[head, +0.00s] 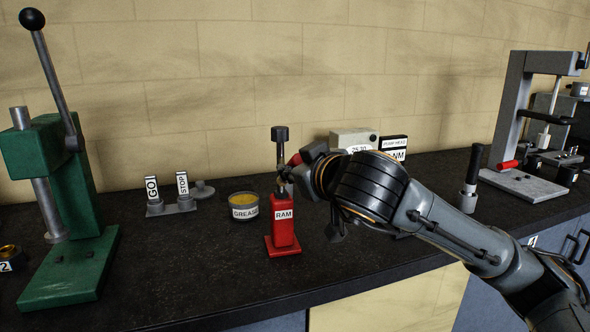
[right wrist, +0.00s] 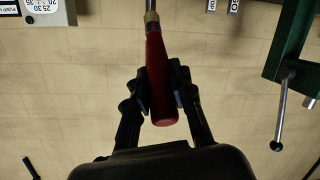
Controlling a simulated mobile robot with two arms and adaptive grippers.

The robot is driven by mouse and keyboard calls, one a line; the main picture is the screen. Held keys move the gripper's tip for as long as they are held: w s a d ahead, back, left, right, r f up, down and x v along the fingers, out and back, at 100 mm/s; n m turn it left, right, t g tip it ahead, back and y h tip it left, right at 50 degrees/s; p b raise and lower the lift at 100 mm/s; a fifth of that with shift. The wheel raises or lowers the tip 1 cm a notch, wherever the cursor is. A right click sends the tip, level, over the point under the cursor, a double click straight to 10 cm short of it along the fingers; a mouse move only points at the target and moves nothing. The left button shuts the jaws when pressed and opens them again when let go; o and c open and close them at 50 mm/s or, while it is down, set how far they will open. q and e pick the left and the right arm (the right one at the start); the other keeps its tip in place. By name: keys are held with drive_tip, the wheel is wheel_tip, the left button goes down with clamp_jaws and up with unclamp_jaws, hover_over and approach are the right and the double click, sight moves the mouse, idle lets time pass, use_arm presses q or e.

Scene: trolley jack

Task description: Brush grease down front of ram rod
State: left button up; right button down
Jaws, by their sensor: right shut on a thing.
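The red ram (head: 284,228), labelled RAM, stands upright on the bench, with its grey rod (head: 280,152) rising to a dark cap (head: 279,133). My right gripper (head: 300,170) is beside the rod, on its right. It is shut on the brush's red handle (right wrist: 160,85), with a brass-coloured ferrule at the far end in the right wrist view. The brush (head: 295,159) is mostly hidden by the gripper in the head view; I cannot tell whether its bristles touch the rod. An open tin of yellow grease (head: 244,207) stands left of the ram. My left gripper is not in view.
A green press (head: 70,200) stands at the left, with GO and STOP signs (head: 168,192) beside it. Behind my right arm are a pale gauge box (head: 353,140) and a pump head sign (head: 394,145). A dark cylinder (head: 469,180) and grey press (head: 510,110) stand at the right.

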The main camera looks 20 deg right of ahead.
drive_tip(key=shift+r, duration=0.35)
idle(0.3)
drive_tip(key=shift+r+p, duration=0.45)
drive_tip(key=shift+r, duration=0.4)
drive_tip(key=shift+r+p, duration=0.45)
drive_tip(key=shift+r, duration=0.4)
idle(0.3)
drive_tip(key=shift+r+p, duration=0.45)
drive_tip(key=shift+r, duration=0.3)
drive_tip(key=shift+f, duration=0.2)
